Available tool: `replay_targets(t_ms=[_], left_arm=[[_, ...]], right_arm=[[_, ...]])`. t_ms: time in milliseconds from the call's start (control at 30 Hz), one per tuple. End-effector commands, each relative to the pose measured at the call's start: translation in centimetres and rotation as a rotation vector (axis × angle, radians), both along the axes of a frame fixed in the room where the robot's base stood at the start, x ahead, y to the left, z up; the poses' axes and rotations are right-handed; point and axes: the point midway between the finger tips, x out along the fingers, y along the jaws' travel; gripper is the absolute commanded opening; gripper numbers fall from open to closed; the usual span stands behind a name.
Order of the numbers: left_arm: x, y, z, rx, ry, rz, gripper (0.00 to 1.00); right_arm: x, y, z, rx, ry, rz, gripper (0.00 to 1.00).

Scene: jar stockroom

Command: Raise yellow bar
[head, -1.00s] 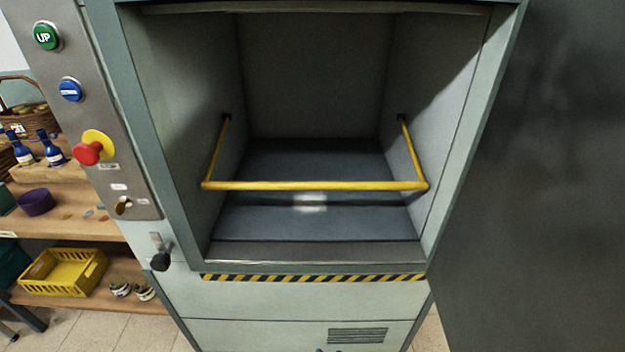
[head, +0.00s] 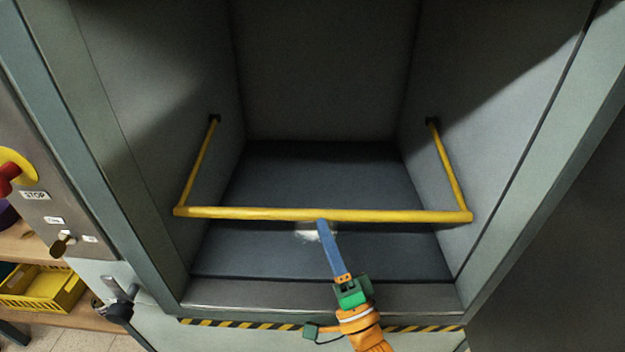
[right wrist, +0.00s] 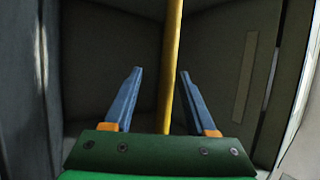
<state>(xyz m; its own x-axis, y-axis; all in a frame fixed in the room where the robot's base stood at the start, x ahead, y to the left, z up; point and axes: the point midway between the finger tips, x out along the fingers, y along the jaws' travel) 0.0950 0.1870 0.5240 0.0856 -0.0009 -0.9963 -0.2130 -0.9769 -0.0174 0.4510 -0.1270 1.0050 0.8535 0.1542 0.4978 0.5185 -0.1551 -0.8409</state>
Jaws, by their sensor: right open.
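The yellow bar (head: 390,216) is a U-shaped rail that lies across the front of the open lift compartment (head: 320,70). Its two side arms run back to pivots on the side walls. My right gripper (head: 322,224) reaches in from below, and its blue fingertips are at the bar's middle in the head view. In the right wrist view, my right gripper (right wrist: 160,85) is open, and the yellow bar (right wrist: 171,60) runs between its two blue fingers, closer to the right one. I cannot tell whether the fingers touch it. My left gripper is not in view.
A control panel with a red stop button (head: 8,178) and a key switch (head: 62,243) is at the left. A dark latch handle (head: 118,305) sticks out below it. A yellow crate (head: 45,290) is on a shelf. A dark door panel (head: 560,280) stands at the right.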

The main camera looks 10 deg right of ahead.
Motion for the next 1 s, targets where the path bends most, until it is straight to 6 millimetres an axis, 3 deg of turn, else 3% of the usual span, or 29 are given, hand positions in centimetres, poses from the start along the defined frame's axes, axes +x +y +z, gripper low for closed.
replay_targets(t_ms=[133, 433, 733, 767, 967, 1000], left_arm=[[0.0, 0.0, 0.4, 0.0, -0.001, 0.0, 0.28], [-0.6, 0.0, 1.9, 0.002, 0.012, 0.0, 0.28], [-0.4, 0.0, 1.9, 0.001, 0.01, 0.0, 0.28], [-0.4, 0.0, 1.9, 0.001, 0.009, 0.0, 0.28], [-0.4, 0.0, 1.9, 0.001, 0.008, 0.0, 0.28], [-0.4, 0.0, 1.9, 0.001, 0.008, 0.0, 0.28]], right_arm=[[0.6, 0.1, 0.8, 0.007, -0.009, 0.003, 0.57], [5.3, 0.9, 3.6, 0.006, -0.008, 0.002, 0.57], [6.0, 1.1, 3.7, 0.005, -0.005, 0.001, 0.57], [6.0, 1.1, 3.7, 0.005, -0.005, 0.001, 0.54], [6.0, 1.1, 3.7, 0.005, -0.005, 0.001, 0.0], [6.0, 1.1, 3.7, 0.005, -0.005, 0.001, 0.0]])
